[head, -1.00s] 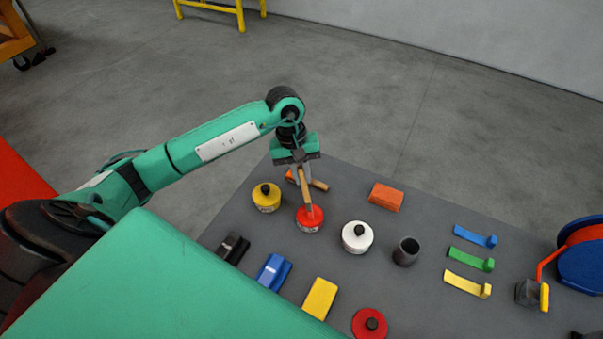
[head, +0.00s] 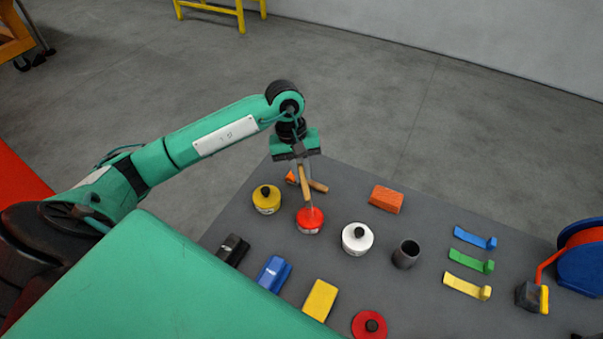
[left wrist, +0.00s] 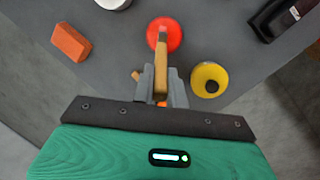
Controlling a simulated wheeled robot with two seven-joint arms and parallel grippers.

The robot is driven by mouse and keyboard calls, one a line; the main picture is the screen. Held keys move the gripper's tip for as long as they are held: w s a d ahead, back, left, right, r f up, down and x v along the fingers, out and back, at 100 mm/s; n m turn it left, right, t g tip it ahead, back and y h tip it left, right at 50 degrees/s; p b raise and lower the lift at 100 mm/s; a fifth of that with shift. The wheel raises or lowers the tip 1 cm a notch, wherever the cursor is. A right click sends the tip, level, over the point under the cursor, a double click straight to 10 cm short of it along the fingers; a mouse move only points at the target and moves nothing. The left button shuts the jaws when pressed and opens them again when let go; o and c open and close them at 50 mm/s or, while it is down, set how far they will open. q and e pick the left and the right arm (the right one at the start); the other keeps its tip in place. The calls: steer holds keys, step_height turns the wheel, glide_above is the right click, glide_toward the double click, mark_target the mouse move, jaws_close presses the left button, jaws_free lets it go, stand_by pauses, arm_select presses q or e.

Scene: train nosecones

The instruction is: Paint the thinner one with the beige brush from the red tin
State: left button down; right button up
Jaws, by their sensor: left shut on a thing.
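My left gripper (head: 297,160) is shut on a beige-handled brush (head: 307,187), held nearly upright over the open red tin (head: 309,226). The brush's lower end reaches the tin's top; how deep it goes is hidden. In the left wrist view the brush handle (left wrist: 161,72) stands between the fingers, with the red tin (left wrist: 171,30) beyond. A second brush (head: 318,185), orange-headed with a wooden handle, lies behind the held one. A black piece (head: 232,249), a blue piece (head: 274,271) and a yellow block (head: 320,298) lie in front; which is thinner is unclear. My right gripper is out of view.
A red lid (head: 370,325) lies at the front. A dark cup (head: 406,254), an orange block (head: 386,198) and thin strips (head: 468,261) lie rightward. A blue reel (head: 583,260) stands far right.

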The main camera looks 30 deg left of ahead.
arm_select(q)
steer(key=shift+r+p, duration=0.4)
steer(key=shift+r, duration=2.05)
